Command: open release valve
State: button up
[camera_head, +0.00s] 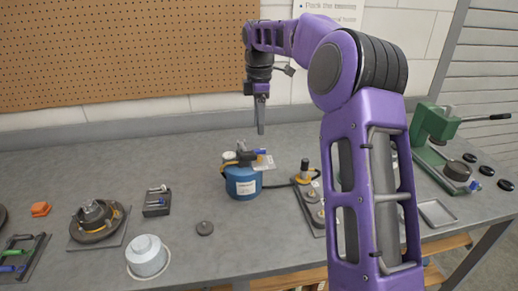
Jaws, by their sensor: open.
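A small blue canister (241,186) with a white label stands upright on the grey workbench. Its top carries dark and yellow fittings (243,157) with a small blue lever at the right and a white tag hanging from it. I take these fittings to be the release valve, but they are too small to tell its position. My gripper (261,128) points down above and slightly right of the fittings, apart from them. Its fingers are seen nearly edge-on. It is open and holds nothing that I can see.
Right of the canister is a plate with gauge-like parts (312,208), partly hidden by my purple arm. A green press (436,135) stands at far right. A brown pegboard (120,50) rises behind.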

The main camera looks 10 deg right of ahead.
aim_at(259, 150)
notch_tip(259, 150, down, 8)
jog(key=shift+r+b, duration=0.1)
jog(key=shift+b, duration=0.4)
jog(key=shift+c, duration=0.3)
grip_shut()
